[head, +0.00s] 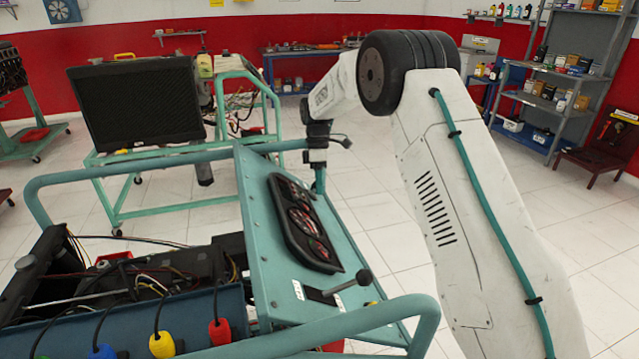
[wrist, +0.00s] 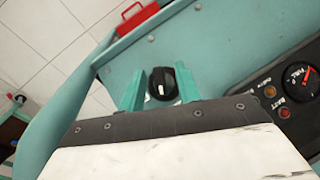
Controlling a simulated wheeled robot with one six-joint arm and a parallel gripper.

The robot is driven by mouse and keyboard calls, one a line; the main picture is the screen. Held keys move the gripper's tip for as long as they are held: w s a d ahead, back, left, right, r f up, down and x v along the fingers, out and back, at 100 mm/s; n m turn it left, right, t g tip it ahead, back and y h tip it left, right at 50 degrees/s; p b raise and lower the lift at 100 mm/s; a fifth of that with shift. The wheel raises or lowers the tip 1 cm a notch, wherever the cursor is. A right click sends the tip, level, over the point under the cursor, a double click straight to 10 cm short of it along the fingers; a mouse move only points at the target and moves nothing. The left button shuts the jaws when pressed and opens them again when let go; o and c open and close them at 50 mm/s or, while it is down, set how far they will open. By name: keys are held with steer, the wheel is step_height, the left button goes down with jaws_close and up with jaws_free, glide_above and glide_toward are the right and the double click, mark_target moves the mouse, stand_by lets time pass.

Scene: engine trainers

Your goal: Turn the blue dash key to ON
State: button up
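The teal dash panel (head: 262,245) slopes on the engine trainer's frame in the head view. In the wrist view, a black rotary knob (wrist: 162,83) with a white pointer mark sits on the panel (wrist: 222,45). I see no clearly blue key; whether this knob is the dash key I cannot tell. My gripper (wrist: 158,84) is open, with one teal finger on each side of the knob and a visible gap to the left finger; the right finger is very close to it. In the head view my wrist is at the panel's far top corner, and the knob is not visible there.
A black gauge cluster (head: 303,222) lies along the panel; its end shows in the wrist view (wrist: 285,88) right of my gripper. A lever (head: 350,284) sticks out near the panel's near end. Teal frame rails (head: 130,165) surround the trainer. A red part (wrist: 137,14) shows beyond the panel edge.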

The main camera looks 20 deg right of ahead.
steer(key=v, duration=0.7)
steer(key=shift+r, duration=0.35)
steer(key=f+y, duration=0.1)
steer(key=f, duration=0.1)
steer(key=s+f+t+y, duration=0.1)
steer(key=f+y, duration=0.1)
steer(key=f, duration=0.1)
steer(key=f+y, duration=0.1)
steer(key=f, duration=0.1)
steer(key=shift+s+a+f+m+t+y, duration=0.25)
steer(key=shift+s+a+m+t+y, duration=0.05)
steer(key=shift+s+y, duration=0.1)
jaws_close()
